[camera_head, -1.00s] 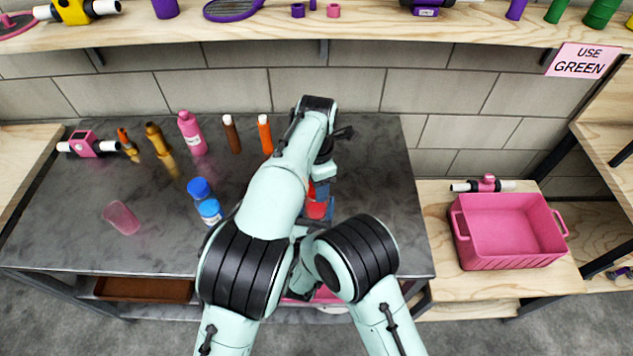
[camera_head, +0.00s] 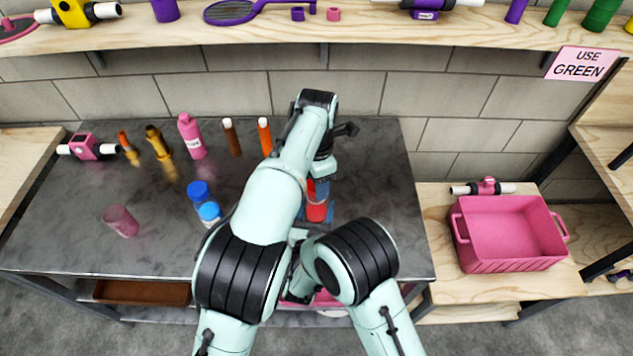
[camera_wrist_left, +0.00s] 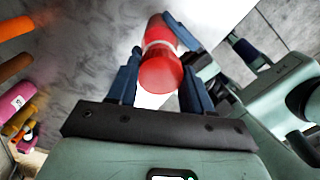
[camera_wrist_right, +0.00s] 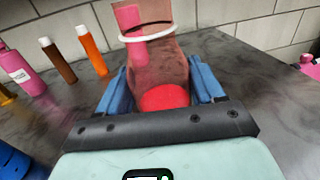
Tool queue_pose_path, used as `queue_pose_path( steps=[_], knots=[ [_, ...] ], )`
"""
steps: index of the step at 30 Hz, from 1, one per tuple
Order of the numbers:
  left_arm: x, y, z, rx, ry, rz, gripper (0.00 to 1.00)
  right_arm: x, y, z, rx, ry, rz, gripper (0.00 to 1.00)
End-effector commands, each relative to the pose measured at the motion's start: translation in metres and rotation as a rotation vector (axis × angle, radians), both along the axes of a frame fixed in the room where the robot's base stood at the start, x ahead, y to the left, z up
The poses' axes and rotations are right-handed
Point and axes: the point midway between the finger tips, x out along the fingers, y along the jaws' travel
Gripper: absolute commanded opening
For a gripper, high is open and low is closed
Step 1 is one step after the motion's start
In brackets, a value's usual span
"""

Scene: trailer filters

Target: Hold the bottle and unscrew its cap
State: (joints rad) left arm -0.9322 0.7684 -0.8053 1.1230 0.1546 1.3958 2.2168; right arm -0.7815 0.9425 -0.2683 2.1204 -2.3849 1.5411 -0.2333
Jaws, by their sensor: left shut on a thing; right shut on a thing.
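A red bottle (camera_head: 317,212) with a pale band stands over the right part of the dark table, partly hidden by my arms. In the left wrist view its round red end (camera_wrist_left: 160,74) sits between the blue fingers of my left gripper (camera_wrist_left: 157,82), which is shut on it. In the right wrist view the bottle's translucent reddish body (camera_wrist_right: 158,68) with a white ring is between the fingers of my right gripper (camera_wrist_right: 160,88), shut on it. The upper end is cut off there. I cannot tell whether the cap has turned or come loose.
Blue-capped bottles (camera_head: 198,192), a pink cup (camera_head: 121,221) and a row of pink, brown and orange bottles (camera_head: 191,137) stand to the left on the table. A pink crate (camera_head: 510,232) is on the right bench. A shelf (camera_head: 300,35) runs along the wall behind.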

Motion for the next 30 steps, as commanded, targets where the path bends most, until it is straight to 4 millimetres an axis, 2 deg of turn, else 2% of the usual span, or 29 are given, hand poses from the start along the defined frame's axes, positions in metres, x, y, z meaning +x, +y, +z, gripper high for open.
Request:
queue_pose_path(
  steps=[10,19,28,29,30],
  knots=[
    [0.000,0.000,0.002,-0.001,-0.001,0.000,0.14,0.000,-0.001,0.000,-0.001,0.000,-0.001,0.00],
    [0.001,-0.001,0.036,-0.002,-0.004,-0.001,0.14,0.000,-0.001,0.000,-0.001,0.000,-0.001,0.00],
    [0.000,0.000,0.041,0.000,-0.001,0.000,0.14,0.000,-0.001,0.000,-0.001,0.000,-0.001,0.00],
    [0.000,0.000,0.041,0.000,-0.001,0.000,0.13,0.000,-0.001,0.000,-0.001,0.000,-0.001,0.77],
    [0.000,0.000,0.041,0.000,-0.001,0.000,0.13,0.000,-0.001,0.000,-0.001,0.000,-0.001,0.90]
  ],
)
